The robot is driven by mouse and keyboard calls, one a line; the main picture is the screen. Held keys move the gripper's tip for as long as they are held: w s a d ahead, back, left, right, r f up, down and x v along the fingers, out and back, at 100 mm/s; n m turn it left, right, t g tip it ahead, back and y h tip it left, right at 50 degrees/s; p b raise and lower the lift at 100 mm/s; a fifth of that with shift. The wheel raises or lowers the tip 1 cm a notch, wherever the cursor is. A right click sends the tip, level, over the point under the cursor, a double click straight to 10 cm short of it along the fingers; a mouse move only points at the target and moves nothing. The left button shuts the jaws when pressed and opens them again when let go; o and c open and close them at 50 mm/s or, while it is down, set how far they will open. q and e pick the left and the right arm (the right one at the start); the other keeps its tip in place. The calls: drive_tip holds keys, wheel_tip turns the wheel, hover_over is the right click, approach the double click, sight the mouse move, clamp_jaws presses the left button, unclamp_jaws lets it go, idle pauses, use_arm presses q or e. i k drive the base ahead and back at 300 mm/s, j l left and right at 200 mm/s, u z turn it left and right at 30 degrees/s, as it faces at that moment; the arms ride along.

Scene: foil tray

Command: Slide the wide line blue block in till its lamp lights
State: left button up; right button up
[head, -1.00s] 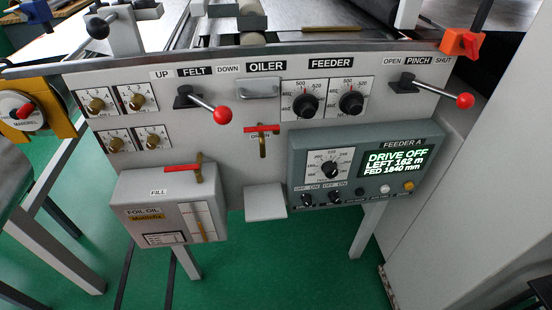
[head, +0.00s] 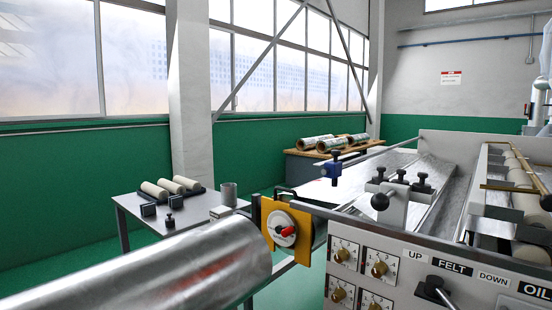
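A small blue block (head: 333,170) with a dark knob on top stands at the left end of the machine's metal bed, by the far edge of the foil strip. Its lower part and its seat are too small to make out, and I cannot pick out a lamp by it. Neither of my grippers shows in the head view.
A grey clamp block (head: 398,203) with black knobs stands nearer on the bed. A yellow plate (head: 272,211) with a red handle borders the large foil roll (head: 150,270). A side table (head: 122,203) holds pale rollers (head: 172,186). Wrapped rolls (head: 318,142) lie behind.

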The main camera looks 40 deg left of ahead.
sight(335, 167)
drive_tip(key=u, duration=0.95)
drive_tip(key=i+u, duration=0.2)
drive_tip(key=u, duration=0.25)
drive_tip(key=i+l+u, duration=0.2)
drive_tip(key=u, duration=0.2)
drive_tip(key=i+l+u, duration=0.15)
drive_tip(key=u, duration=0.3)
